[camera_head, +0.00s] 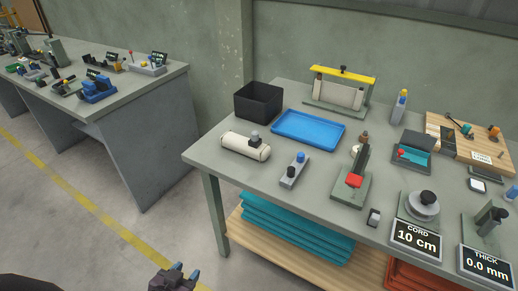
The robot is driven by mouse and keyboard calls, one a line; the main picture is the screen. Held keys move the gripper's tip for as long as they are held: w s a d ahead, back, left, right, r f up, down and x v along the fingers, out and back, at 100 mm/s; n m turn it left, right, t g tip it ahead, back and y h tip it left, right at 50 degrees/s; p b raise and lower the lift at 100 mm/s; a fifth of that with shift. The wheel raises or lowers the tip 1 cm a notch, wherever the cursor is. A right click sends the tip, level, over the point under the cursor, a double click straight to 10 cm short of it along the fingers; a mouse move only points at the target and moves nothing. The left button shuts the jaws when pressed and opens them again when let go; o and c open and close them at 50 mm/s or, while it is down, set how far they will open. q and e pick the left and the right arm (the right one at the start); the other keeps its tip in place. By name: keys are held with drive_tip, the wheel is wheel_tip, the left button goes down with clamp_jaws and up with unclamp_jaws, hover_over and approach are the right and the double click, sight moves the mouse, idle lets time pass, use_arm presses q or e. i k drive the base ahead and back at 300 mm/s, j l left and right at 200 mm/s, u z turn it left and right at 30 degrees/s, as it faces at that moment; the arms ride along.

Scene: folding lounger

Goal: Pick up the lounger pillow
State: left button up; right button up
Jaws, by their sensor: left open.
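A cream, roll-shaped piece (238,144) that looks like the lounger pillow lies on its side near the left corner of the grey-green workbench (300,200). A small grey knob-like part sits on top of it. My left gripper (178,271) is at the bottom edge of the head view, open and empty. It is low in front of the bench, well apart from the pillow. My right gripper is not in view.
A black bin (258,101) and a blue tray (308,128) stand behind the pillow. A small grey block with a blue knob (294,170) is to its right. A red-handled press (352,183) stands further right. The bench's left front corner is clear.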

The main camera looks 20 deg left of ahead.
sight(258, 151)
drive_tip(key=i+j, duration=0.1)
drive_tip(key=j, duration=0.25)
drive_tip(key=i+j, duration=0.15)
drive_tip(key=j, duration=0.2)
drive_tip(key=i+j, duration=0.1)
drive_tip(key=j, duration=0.3)
drive_tip(key=i+j, duration=0.15)
drive_tip(key=j, duration=0.2)
drive_tip(key=u, duration=0.05)
